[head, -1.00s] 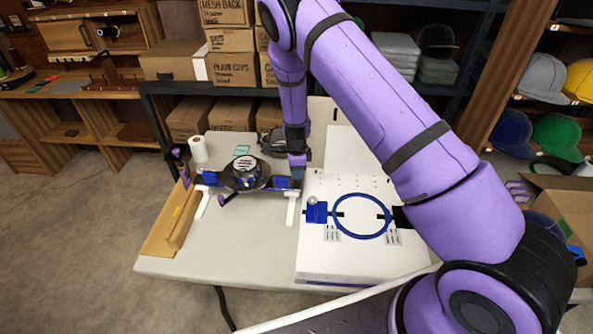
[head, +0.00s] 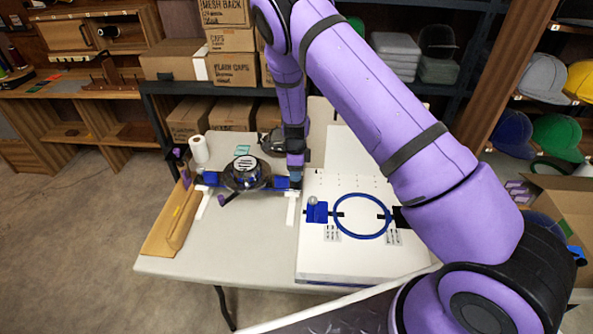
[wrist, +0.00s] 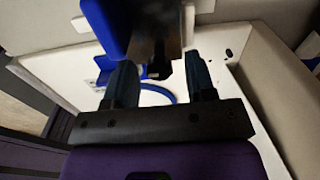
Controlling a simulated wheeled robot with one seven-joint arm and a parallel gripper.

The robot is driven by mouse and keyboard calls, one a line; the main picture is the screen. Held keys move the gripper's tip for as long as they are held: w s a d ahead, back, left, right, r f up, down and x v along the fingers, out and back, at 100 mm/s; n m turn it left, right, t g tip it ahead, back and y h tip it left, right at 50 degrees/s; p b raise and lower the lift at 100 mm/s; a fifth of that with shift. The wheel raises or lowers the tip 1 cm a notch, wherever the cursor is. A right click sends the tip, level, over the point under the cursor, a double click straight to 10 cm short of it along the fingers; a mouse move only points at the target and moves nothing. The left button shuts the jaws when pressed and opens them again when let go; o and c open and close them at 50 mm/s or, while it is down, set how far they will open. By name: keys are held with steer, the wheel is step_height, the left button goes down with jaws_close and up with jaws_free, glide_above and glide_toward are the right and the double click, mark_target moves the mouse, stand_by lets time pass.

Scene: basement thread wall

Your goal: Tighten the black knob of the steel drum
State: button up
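The steel drum (head: 246,174) stands on the table at left of centre in the head view, dark and round with a pale patch on top and blue brackets at its sides. My gripper (head: 296,178) points down at its right-hand bracket. In the wrist view, my gripper (wrist: 159,75) has its two dark fingers spread apart. A small black part, apparently the black knob (wrist: 162,66), shows between the fingertips, below a blue bracket (wrist: 104,24). A gap shows on both sides of it. In the head view my gripper hides the knob.
A white board (head: 340,255) with a blue hoop (head: 362,237) lies right of the drum. Cardboard boxes (head: 232,70) stand behind. The table front (head: 230,245) is clear.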

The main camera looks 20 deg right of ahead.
steer(key=shift+d+r, duration=0.1)
step_height(320, 180, up, 11)
steer(key=shift+f, duration=0.2)
stand_by(0.5)
steer(key=s+d+r+n+t+y, duration=0.15)
steer(key=s+r+n, duration=0.45)
steer(key=r, duration=0.8)
steer(key=s+d+r+n+y, duration=0.15)
steer(key=s+r+n, duration=0.25)
steer(key=s+r, duration=0.7)
steer(key=s+d+r+n+t+h, duration=0.1)
steer(key=s+d+r+n+t, duration=0.1)
steer(key=s+r+n, duration=0.4)
steer(key=s+d+r+n+t+h, duration=0.1)
steer(key=s+r+n, duration=0.5)
steer(key=s, duration=1)
steer(key=shift+s+d+r+t+h, duration=0.4)
steer(key=shift+d+r+h, duration=0.1)
steer(key=shift+d, duration=0.3)
